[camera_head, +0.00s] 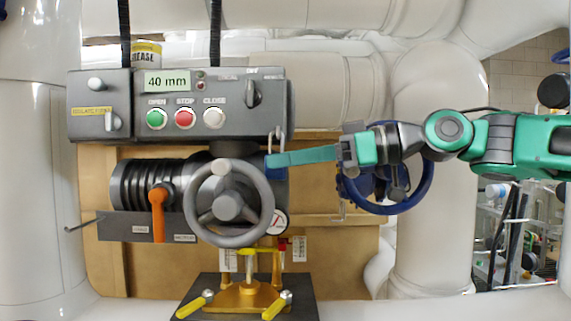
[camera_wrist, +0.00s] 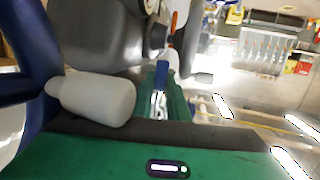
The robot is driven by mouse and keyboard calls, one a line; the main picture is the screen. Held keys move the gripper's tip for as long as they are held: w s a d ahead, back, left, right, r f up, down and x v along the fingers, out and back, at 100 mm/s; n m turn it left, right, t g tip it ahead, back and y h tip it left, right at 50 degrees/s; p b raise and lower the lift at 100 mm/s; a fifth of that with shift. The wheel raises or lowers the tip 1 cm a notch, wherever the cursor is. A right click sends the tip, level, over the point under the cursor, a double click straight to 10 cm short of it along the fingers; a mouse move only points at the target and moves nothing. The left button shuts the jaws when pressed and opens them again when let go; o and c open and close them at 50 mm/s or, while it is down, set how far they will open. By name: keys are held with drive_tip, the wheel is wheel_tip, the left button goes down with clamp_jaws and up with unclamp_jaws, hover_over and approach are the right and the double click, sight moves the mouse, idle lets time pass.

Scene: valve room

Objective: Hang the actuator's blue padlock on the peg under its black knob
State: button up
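The blue padlock (camera_head: 273,172) is at the tips of my gripper (camera_head: 284,159), its silver shackle (camera_head: 276,138) pointing up. My gripper's teal fingers look closed together on it, reaching in from the right. The shackle is beside the lower right edge of the grey actuator box (camera_head: 228,135). The black knob (camera_head: 252,92) is on the box's right face, above and left of the shackle. I cannot make out the peg under it. In the wrist view a blue patch (camera_wrist: 162,70), apparently the padlock, is between or beyond the fingers.
A grey handwheel (camera_head: 262,224) stands just left of and below the padlock. A blue handwheel (camera_head: 424,190) is behind and below my wrist. An orange lever (camera_head: 158,218) is farther left. Open air is below the fingers, before a tan board (camera_head: 340,255).

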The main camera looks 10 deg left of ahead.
drive_tip(key=o, duration=0.5)
drive_tip(key=shift+s+f, duration=0.1)
drive_tip(key=shift+f, duration=0.1)
drive_tip(key=d, duration=0.3)
drive_tip(key=d+r, duration=0.1)
drive_tip(key=d, duration=0.6)
drive_tip(key=shift+s+d+r, duration=0.2)
drive_tip(key=shift+d+r, duration=0.1)
drive_tip(key=shift+r, duration=0.1)
